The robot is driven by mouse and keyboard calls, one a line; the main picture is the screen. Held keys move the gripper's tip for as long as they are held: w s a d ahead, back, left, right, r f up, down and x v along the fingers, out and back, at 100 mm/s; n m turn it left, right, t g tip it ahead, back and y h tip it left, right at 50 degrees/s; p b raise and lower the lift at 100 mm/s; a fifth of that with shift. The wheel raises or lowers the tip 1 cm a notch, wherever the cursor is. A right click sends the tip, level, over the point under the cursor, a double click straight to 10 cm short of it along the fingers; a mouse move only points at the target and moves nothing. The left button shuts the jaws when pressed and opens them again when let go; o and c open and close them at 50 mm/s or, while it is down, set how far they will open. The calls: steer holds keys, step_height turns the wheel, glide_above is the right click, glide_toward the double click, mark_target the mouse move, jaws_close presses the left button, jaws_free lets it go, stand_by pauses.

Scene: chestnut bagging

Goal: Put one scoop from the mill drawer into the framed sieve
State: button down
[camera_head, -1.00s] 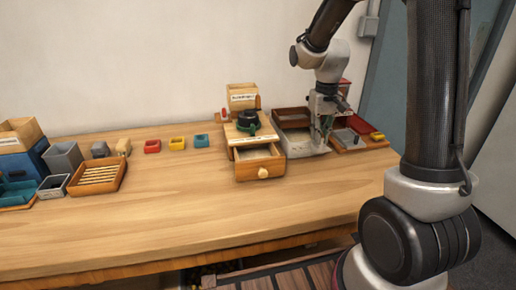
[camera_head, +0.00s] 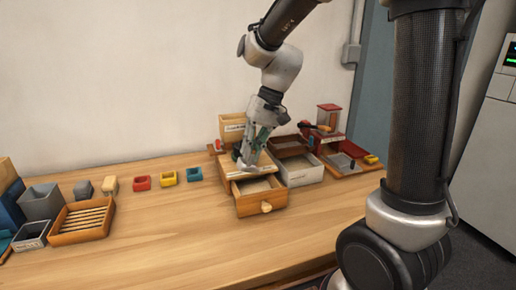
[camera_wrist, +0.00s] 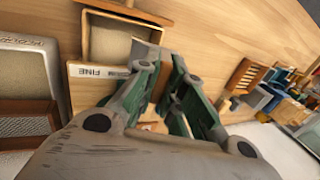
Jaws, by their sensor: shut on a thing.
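The wooden mill (camera_head: 224,170) stands on the table with its drawer (camera_head: 246,209) pulled open toward the front; pale tan content lies inside. The drawer also shows at the top of the wrist view (camera_wrist: 86,38), beyond the "FINE" label. A brown-framed mesh, apparently the framed sieve (camera_head: 289,142), lies right of the mill. Its mesh shows at left in the wrist view (camera_wrist: 20,126).
A white box (camera_head: 304,174) stands right of the drawer. Small red, yellow and blue cups and a slatted tray (camera_head: 83,236) stand left. The table front is clear.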

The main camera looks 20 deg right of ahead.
mark_target(255, 173)
steer(key=shift+y, duration=0.9)
steer(key=shift+d+f, duration=0.2)
steer(key=shift+f, duration=1.1)
steer(key=shift+d+f, duration=0.15)
steer(key=shift+f, duration=1.15)
steer(key=shift+d+f, duration=0.2)
steer(key=shift+f, duration=1.9)
steer(key=shift+s+a+f+h, duration=0.15)
steer(key=shift+f+h, duration=0.2)
steer(key=shift+h, duration=0.35)
steer(key=shift+a+f+h, duration=0.1)
steer(key=shift+f+h, duration=0.1)
steer(key=shift+h, duration=0.9)
steer(key=shift+d+f+h, duration=0.15)
steer(key=shift+d+h, duration=0.25)
steer(key=shift+d, duration=0.2)
steer(key=shift+d+f+h, duration=0.15)
steer(key=shift+d+h, duration=0.25)
steer(key=shift+d, duration=0.2)
steer(key=shift+a+h, duration=0.3)
steer(key=shift+h, duration=0.1)
steer(key=shift+a+r+h, duration=0.2)
steer(key=shift+r+h, duration=0.1)
steer(key=shift+h, duration=0.1)
steer(key=shift+a+r, duration=0.2)
steer(key=shift+r, duration=3.95)
